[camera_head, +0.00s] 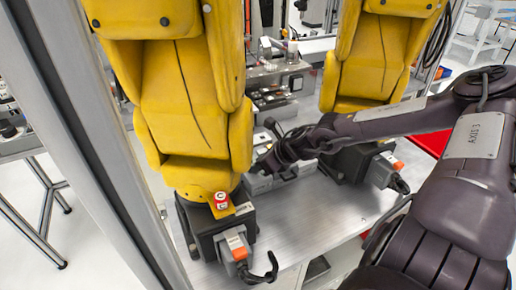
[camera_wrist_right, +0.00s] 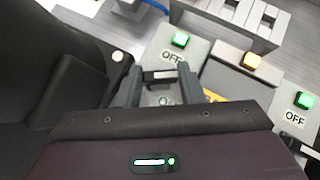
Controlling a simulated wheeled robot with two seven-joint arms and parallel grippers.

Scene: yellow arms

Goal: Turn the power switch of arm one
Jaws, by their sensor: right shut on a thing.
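My right gripper (camera_head: 264,168) reaches from the right to small control boxes behind the near yellow arm (camera_head: 190,100). In the right wrist view, its two fingers (camera_wrist_right: 161,88) are shut on a small dark power switch (camera_wrist_right: 161,76) with a pale top. The switch is on a pale box (camera_wrist_right: 150,55) with a lit green button (camera_wrist_right: 180,39) and the word OFF. Which yellow arm this box belongs to cannot be told. The second yellow arm (camera_head: 370,50) stands farther right. My left gripper is not in view.
In the wrist view, an amber button (camera_wrist_right: 251,61) and another green button (camera_wrist_right: 306,100) with an OFF label are to the right. A black base (camera_wrist_right: 65,80) is close on the left. A metal frame post (camera_head: 95,160) bounds the cell. The metal table (camera_head: 320,225) is clear in front.

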